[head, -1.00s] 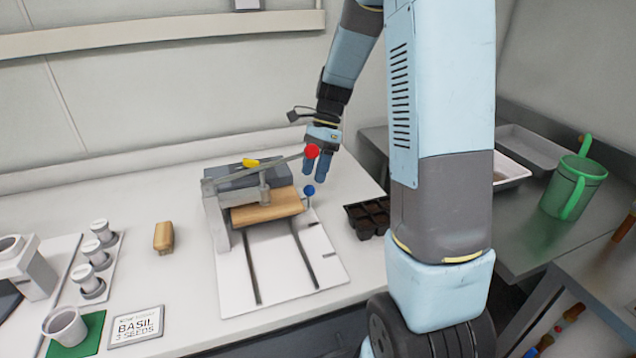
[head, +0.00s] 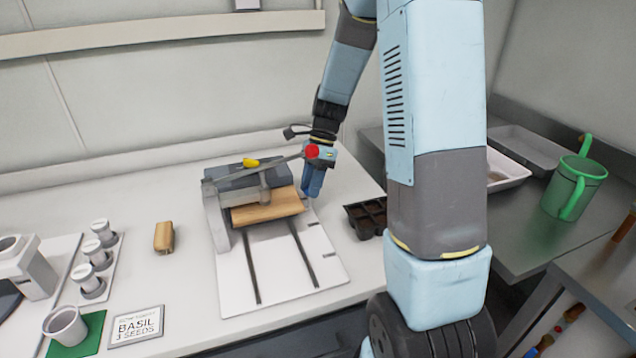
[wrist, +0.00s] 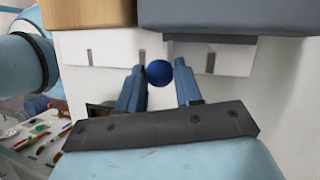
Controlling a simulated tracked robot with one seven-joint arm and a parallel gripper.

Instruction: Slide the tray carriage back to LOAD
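The white base plate (head: 275,270) with two dark slots lies on the bench. At its back stands a grey press frame (head: 216,215), with a wooden block (head: 265,208) under its top. I cannot make out a separate tray carriage under the block. A lever ends in a red ball (head: 312,151) in front of my wrist. My gripper (head: 313,192) points down at the plate's back right edge. In the wrist view, a blue ball knob (wrist: 159,73) sits between the open fingers (wrist: 158,84), very close to them. Firm contact does not show. My gripper hides the knob in the head view.
A dark seedling tray (head: 367,216) stands right of the plate. A wooden piece (head: 164,237), a rack of small white-capped jars (head: 104,232) and a BASIL seed card (head: 136,326) lie left. A green watering can (head: 573,188) stands on the right counter. The plate's front is clear.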

